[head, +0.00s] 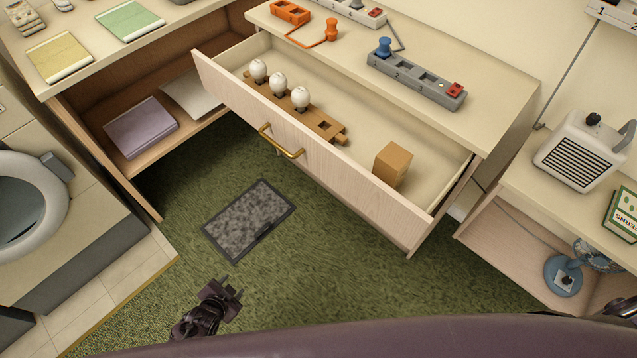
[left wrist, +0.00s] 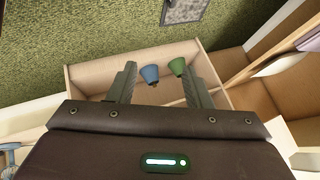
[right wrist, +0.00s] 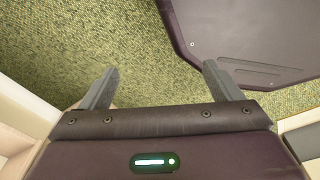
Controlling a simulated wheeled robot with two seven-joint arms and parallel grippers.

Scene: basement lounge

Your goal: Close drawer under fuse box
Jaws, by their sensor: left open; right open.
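In the head view a pale wooden drawer (head: 330,168) under the counter stands pulled out, its brass handle (head: 281,141) on the front. Inside are a wooden strip (head: 318,122) with white bulbs (head: 278,83) and a small cardboard box (head: 392,164). I cannot tell which thing is the fuse box. My left gripper (head: 229,288) is low over the carpet, in front of and apart from the drawer. Its fingers (left wrist: 158,68) are open, with nothing seen held. My right gripper (right wrist: 160,67) is open and empty over the carpet in the right wrist view.
On the counter are a grey socket block (head: 417,80) with a blue plug and an orange block (head: 290,12). A floor mat (head: 248,220) lies before the drawer. A heater (head: 580,152) and fan (head: 565,276) stand right, a washer (head: 35,205) left.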

